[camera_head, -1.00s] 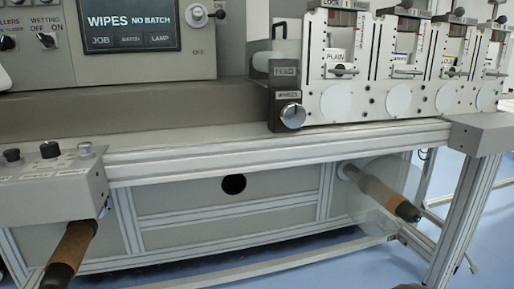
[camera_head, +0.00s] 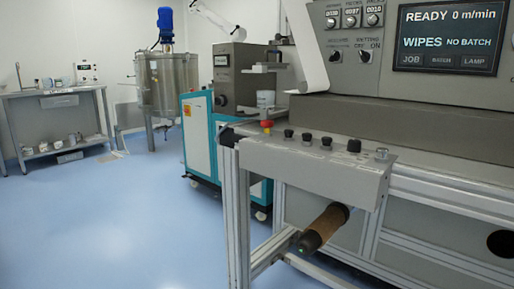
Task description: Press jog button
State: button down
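A grey control box (camera_head: 300,160) stands at the front left corner of the converter. Its top carries a red button (camera_head: 267,125), several black buttons or knobs, among them a larger black one (camera_head: 354,146), and a silver one (camera_head: 382,154) near the right end. Small labels lie beside them but are too small to read, so I cannot tell which is the jog button. The screen (camera_head: 449,38) above reads "READY 0 m/min" and "WIPES NO BATCH". My gripper is not in view.
A brown-sleeved roller (camera_head: 327,225) sticks out below the control box. A teal and white cabinet machine (camera_head: 198,135) stands just behind to the left. A steel tank (camera_head: 168,80) and a side table (camera_head: 55,115) are farther back. The blue floor (camera_head: 120,220) at left is clear.

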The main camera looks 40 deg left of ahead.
aim_at(306, 137)
jog(key=u, duration=1.3)
